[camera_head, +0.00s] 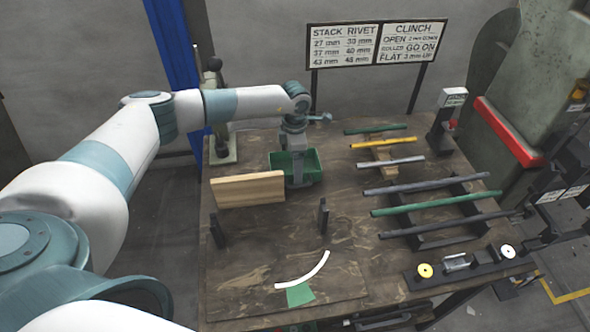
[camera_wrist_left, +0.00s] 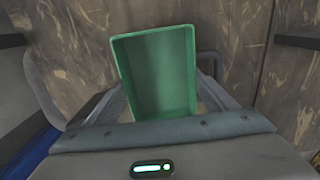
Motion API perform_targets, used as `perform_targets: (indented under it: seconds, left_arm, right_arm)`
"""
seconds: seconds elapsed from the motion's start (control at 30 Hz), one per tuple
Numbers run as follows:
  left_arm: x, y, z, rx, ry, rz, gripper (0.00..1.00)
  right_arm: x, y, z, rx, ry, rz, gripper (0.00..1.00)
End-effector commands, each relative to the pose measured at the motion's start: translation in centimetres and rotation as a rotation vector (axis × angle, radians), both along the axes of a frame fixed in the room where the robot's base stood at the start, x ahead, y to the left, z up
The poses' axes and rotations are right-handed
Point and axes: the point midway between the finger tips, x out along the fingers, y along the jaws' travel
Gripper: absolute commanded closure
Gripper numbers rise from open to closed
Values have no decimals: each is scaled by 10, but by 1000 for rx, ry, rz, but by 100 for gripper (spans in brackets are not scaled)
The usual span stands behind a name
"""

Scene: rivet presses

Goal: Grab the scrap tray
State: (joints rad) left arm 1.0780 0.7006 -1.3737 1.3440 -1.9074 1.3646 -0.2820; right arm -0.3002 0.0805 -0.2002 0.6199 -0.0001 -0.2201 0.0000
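The scrap tray (camera_head: 312,166) is a green, open-topped box on the wooden bench in the head view, behind the light wooden block. My left gripper (camera_head: 298,181) points down at the tray, and its front part covers the middle of the tray. In the left wrist view the tray (camera_wrist_left: 155,75) looks empty and lies between the two spread fingers of the left gripper (camera_wrist_left: 160,95), one on each side. Whether the fingers touch its walls is not clear. The right gripper is not in view.
The wooden block (camera_head: 248,189) stands close to the tray's near left. Colored rods (camera_head: 430,203) lie on racks to the right. A dark upright post (camera_head: 323,215) stands in front. A white curved strip (camera_head: 305,272) and a sign (camera_head: 378,45) also show.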

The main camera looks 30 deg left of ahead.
Motion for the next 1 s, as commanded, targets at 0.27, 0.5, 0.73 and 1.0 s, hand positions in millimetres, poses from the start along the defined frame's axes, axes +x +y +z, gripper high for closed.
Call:
perform_targets:
  seconds: [0.27, 0.5, 0.73, 1.0]
  left_arm:
    - [0, 0, 1, -1, -1, 0, 60]
    - [1, 0, 9, -2, -3, 0, 60]
    - [2, 0, 39, 0, -6, -1, 60]
    - [27, -48, 69, -1, -5, -2, 60]
  right_arm:
    - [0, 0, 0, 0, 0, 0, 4]
    - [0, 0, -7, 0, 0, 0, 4]
    - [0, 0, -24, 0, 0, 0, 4]
    - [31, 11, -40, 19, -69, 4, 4]
